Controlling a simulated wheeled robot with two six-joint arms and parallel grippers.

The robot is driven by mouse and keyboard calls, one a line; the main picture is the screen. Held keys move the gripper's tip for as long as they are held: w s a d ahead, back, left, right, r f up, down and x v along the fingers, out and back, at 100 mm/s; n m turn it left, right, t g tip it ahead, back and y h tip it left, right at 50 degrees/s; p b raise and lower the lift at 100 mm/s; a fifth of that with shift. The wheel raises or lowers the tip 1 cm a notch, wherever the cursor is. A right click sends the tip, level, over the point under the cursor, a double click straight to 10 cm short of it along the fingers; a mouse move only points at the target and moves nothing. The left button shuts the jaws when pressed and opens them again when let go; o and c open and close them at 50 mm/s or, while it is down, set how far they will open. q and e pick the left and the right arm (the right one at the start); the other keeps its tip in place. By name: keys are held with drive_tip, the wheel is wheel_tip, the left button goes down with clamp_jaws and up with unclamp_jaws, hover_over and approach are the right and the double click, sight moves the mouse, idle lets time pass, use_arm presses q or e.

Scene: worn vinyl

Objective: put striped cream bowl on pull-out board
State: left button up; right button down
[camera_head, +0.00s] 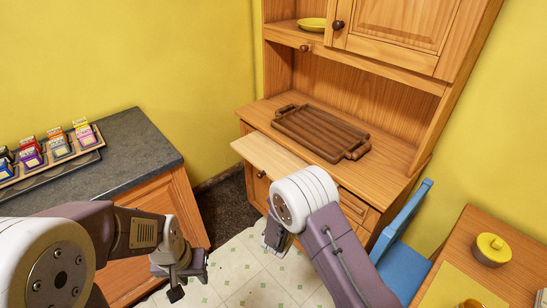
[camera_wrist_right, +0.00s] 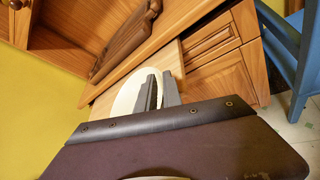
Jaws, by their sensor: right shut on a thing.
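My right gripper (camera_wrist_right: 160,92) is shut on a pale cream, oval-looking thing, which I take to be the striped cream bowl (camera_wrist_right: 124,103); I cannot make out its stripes. In the head view my right gripper (camera_head: 273,240) is partly behind my own arm, and the bowl is hidden there. The pull-out board (camera_head: 264,153) is a light wooden slab sticking out under the hutch counter, partly covered by my right wrist. I cannot tell the gap between bowl and board. My left gripper (camera_head: 182,280) hangs near the grey-topped counter; its finger opening is unclear.
A brown ridged tray (camera_head: 318,130) lies on the hutch counter, and a yellow dish (camera_head: 312,24) sits on its shelf. A blue chair (camera_head: 405,250) and a table with a yellow lidded pot (camera_head: 490,250) stand at right. Several small packets fill a rack (camera_head: 35,171) at left.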

drive_tip(key=w+d+r+b, duration=0.3)
drive_tip(key=w+d+r, duration=0.15)
drive_tip(key=d, duration=0.35)
drive_tip(key=w+d+r+b, duration=0.2)
drive_tip(key=w+d+r, duration=0.2)
drive_tip(key=d+r, duration=0.3)
drive_tip(key=shift+w+a+f+p, duration=0.5)
drive_tip(key=shift+w+a+f, duration=0.6)
drive_tip(key=shift+a+f, duration=0.75)
drive_tip(key=shift+w+a+f+p, duration=0.45)
drive_tip(key=shift+w+a+f, duration=0.75)
drive_tip(key=shift+f, duration=1)
drive_tip(key=shift+w+a+f+p, duration=0.5)
drive_tip(key=shift+w+a+f, duration=0.5)
drive_tip(key=shift+a+f, duration=0.9)
drive_tip(key=shift+d+f, duration=0.15)
drive_tip(key=shift+d, duration=0.05)
drive_tip(key=shift+s+f, duration=0.1)
drive_tip(key=c, duration=1.5)
unclamp_jaws()
